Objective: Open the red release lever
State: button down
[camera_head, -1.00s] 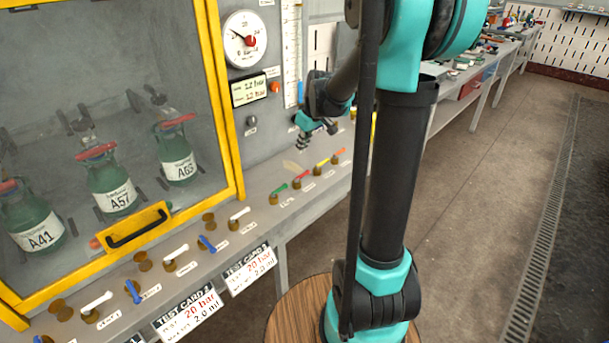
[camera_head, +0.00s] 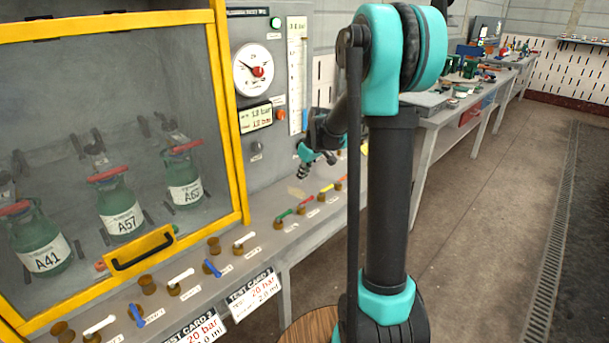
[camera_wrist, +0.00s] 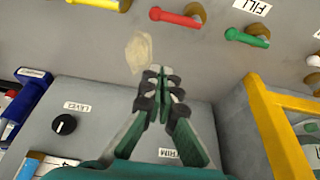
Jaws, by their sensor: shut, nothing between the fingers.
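The red release lever (camera_head: 307,199) sits on a brown knob in a row on the bench ledge, between a green lever (camera_head: 284,215) and an orange-yellow lever (camera_head: 326,188). In the wrist view the red lever (camera_wrist: 174,17) lies sideways at the top, its knob at its right end. My gripper (camera_head: 303,174) is shut and empty above the ledge, behind the lever row. In the wrist view my gripper (camera_wrist: 160,73) has its fingertips together, below the red lever in the picture and apart from it.
A yellow-framed cabinet (camera_head: 226,110) holds several green bottles on the left. A dial gauge (camera_head: 253,70) and a display (camera_head: 255,117) are on the back panel. White and blue levers (camera_head: 211,267) line the front ledge. Open floor (camera_head: 480,220) lies to the right.

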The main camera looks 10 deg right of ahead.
aim_at(306, 202)
jog(key=x, duration=0.6)
jog(key=shift+w+f, duration=0.15)
jog(key=shift+f, duration=0.1)
jog(key=shift+s+d+f, duration=0.1)
jog(key=shift+s+d, duration=0.3)
jog(key=shift+s, duration=0.2)
jog(key=shift+s+d, duration=0.4)
jog(key=shift+s, duration=0.15)
jog(key=shift+s+d+f, duration=0.15)
jog(key=shift+s+d, duration=0.2)
jog(key=shift+s, duration=0.2)
